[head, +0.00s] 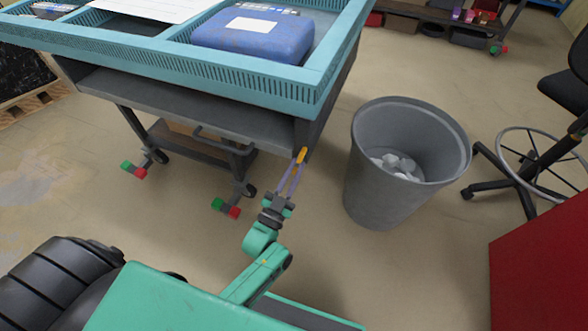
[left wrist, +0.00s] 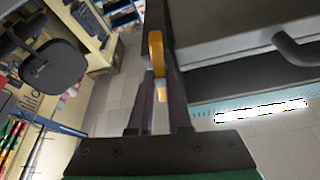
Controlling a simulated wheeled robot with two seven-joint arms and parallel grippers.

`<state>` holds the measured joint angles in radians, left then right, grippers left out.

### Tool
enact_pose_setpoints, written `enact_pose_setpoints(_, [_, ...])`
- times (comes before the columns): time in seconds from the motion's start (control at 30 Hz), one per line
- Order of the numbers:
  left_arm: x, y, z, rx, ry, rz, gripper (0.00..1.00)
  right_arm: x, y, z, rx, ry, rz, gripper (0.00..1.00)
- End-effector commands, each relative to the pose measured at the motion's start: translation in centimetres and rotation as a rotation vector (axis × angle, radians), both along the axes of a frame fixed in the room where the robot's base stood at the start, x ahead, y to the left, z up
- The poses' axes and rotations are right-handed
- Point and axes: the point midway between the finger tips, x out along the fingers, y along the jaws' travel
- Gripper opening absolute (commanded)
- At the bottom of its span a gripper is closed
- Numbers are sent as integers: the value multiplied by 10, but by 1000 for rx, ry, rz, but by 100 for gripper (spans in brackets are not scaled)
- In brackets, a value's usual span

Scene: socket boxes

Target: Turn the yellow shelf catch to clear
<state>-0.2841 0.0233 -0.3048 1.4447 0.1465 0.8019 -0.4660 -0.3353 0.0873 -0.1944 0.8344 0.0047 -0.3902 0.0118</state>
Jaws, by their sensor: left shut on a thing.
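The yellow shelf catch (head: 301,156) is at the front right corner of the grey and teal trolley, on its dark corner post. My left gripper (head: 297,164) reaches up to it from below and is shut on it. In the left wrist view the yellow catch (left wrist: 156,52) lies between the two dark fingers (left wrist: 160,85). Part of the catch is hidden by the fingers. I cannot tell its exact turn angle. My right gripper is in neither view.
The trolley's teal rim (head: 290,90) holds a blue case (head: 255,35). A grey bin (head: 375,195) with white paper stands close on the right. A chair (head: 535,165) and a red block (head: 545,265) are farther right. Floor is clear below the trolley's corner.

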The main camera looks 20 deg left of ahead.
Motion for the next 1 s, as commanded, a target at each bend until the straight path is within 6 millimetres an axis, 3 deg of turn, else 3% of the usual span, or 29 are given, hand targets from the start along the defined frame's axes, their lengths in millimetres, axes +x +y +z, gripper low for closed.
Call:
enact_pose_setpoints(0.4, [0, -2, -1, -217, 16, 0, 0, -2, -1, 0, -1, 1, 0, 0])
enact_pose_setpoints(0.97, [0, -2, -1, -252, 18, -1, 0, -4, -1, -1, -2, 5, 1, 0])
enact_pose_setpoints(1.0, [0, -2, -1, -252, 18, -1, 24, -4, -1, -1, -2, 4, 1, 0])
